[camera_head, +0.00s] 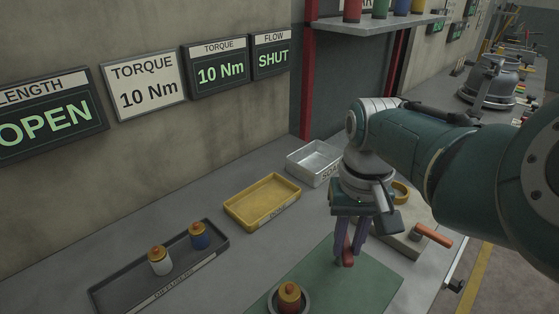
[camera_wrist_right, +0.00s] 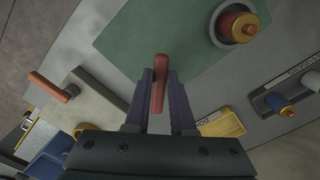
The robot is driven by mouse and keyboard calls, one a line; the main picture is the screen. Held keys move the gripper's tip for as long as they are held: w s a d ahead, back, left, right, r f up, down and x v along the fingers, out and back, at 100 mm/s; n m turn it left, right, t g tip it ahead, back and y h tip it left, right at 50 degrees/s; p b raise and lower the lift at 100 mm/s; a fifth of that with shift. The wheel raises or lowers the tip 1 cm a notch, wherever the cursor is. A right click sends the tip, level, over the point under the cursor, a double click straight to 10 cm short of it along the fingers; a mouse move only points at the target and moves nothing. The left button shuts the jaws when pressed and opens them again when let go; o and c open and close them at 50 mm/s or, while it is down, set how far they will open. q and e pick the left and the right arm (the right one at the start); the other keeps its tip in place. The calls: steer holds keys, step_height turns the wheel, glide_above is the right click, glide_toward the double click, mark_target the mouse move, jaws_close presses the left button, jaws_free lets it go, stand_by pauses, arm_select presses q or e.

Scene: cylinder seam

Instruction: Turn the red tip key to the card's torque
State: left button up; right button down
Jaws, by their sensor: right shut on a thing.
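My right gripper (camera_head: 347,250) is shut on the red key (camera_head: 348,258), which hangs below the fingertips over the green mat. In the wrist view the key (camera_wrist_right: 159,84) sits upright between the dark fingers (camera_wrist_right: 159,92). The torque card (camera_head: 148,85) on the wall reads 10 Nm. The lit torque display (camera_head: 219,68) beside it also reads 10 Nm. A red cylinder (camera_head: 289,294) with a yellow and orange top stands in a round grey holder on the mat; it also shows in the wrist view (camera_wrist_right: 238,27). My left gripper is not in view.
A block (camera_head: 405,238) with an orange handle (camera_head: 432,235) lies right of my gripper. A yellow tray (camera_head: 262,203) and a metal tray (camera_head: 313,153) stand behind. A dark tray (camera_head: 110,294) at left bears a white cylinder (camera_head: 160,262) and a blue one (camera_head: 199,239). The mat (camera_head: 335,290) is mostly clear.

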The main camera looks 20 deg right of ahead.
mark_target(347, 248)
steer(key=c, duration=0.8)
jaws_free()
steer(key=shift+o, duration=0.2)
step_height(347, 248, up, 10)
steer(key=p, duration=0.3)
steer(key=s+d+f+n+t+h, duration=0.1)
steer(key=s+d+f+t+h, duration=0.1)
steer(key=s+d, duration=0.4)
steer(key=s+a+r+n+t+y, duration=0.1)
steer(key=s+a+r+n, duration=0.15)
steer(key=s+a, duration=0.4)
steer(key=s+a+r+n+t+y, duration=0.1)
steer(key=s+a+r+n, duration=0.15)
steer(key=s+a, duration=0.35)
step_height(347, 248, up, 28)
steer(key=d+p, duration=0.1)
steer(key=p, duration=2.7)
steer(key=shift+s+f+n, duration=0.15)
steer(key=shift+s+n, duration=0.25)
steer(key=shift+s, duration=0.05)
